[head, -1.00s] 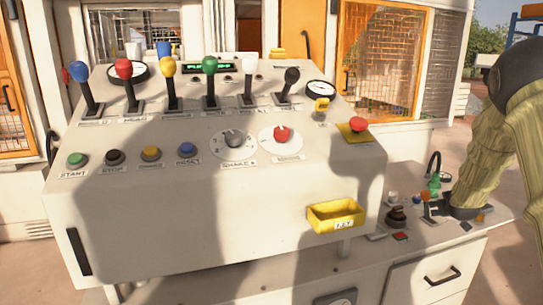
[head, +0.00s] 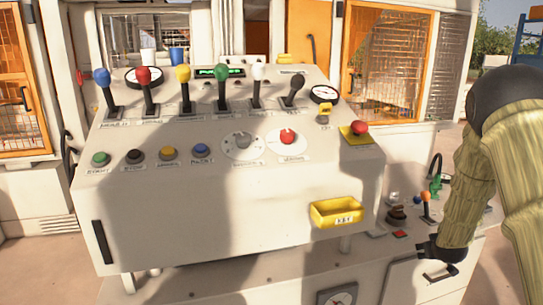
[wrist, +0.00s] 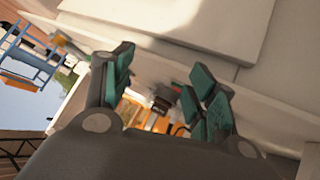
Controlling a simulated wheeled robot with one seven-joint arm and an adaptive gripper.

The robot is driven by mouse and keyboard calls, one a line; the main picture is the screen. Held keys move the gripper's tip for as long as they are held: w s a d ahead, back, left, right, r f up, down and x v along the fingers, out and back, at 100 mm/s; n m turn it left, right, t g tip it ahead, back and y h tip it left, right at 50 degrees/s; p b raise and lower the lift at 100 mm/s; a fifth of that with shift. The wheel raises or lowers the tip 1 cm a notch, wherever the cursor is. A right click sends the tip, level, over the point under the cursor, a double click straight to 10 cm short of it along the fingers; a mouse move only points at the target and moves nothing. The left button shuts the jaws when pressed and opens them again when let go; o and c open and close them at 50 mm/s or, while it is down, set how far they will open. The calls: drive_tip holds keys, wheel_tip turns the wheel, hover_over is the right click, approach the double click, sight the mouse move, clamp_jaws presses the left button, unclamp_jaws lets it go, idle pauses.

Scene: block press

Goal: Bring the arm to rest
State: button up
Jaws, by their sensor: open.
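My arm (head: 490,160) comes in at the right of the head view, in a yellowish ribbed sleeve, and bends downward. My gripper (head: 428,250) shows there as a dark shape in front of the low side counter's front edge, close to a drawer handle. In the wrist view my gripper (wrist: 160,82) has its teal-padded fingers spread apart, with nothing held between them. Whether it touches the counter cannot be told.
The sloped console (head: 240,210) fills the middle, with several coloured levers, buttons and two dials. A yellow key tray (head: 338,222) sticks out from its front. The side counter (head: 377,252) carries small items, including a green one (head: 436,183) and an orange-topped lever (head: 426,197).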

drive_tip(key=s+a+f+g+y+p, duration=0.1)
drive_tip(key=s+a+f+g+p, duration=0.1)
drive_tip(key=s+a+f, duration=0.8)
drive_tip(key=s+a+f+g+y+p, duration=0.25)
drive_tip(key=s+a+f, duration=0.5)
drive_tip(key=s, duration=0.45)
drive_tip(key=s+a+g+p, duration=0.1)
drive_tip(key=s+a, duration=0.4)
drive_tip(key=s, duration=0.5)
drive_tip(key=s+a+g+p, duration=0.2)
drive_tip(key=s+a, duration=0.3)
drive_tip(key=s, duration=0.5)
drive_tip(key=s+a+f+g+p, duration=0.1)
drive_tip(key=s+a, duration=0.4)
drive_tip(key=s, duration=0.6)
drive_tip(key=shift+a+g+y+p, duration=0.25)
drive_tip(key=shift+g+y+p, duration=0.1)
drive_tip(key=shift+g+p, duration=0.1)
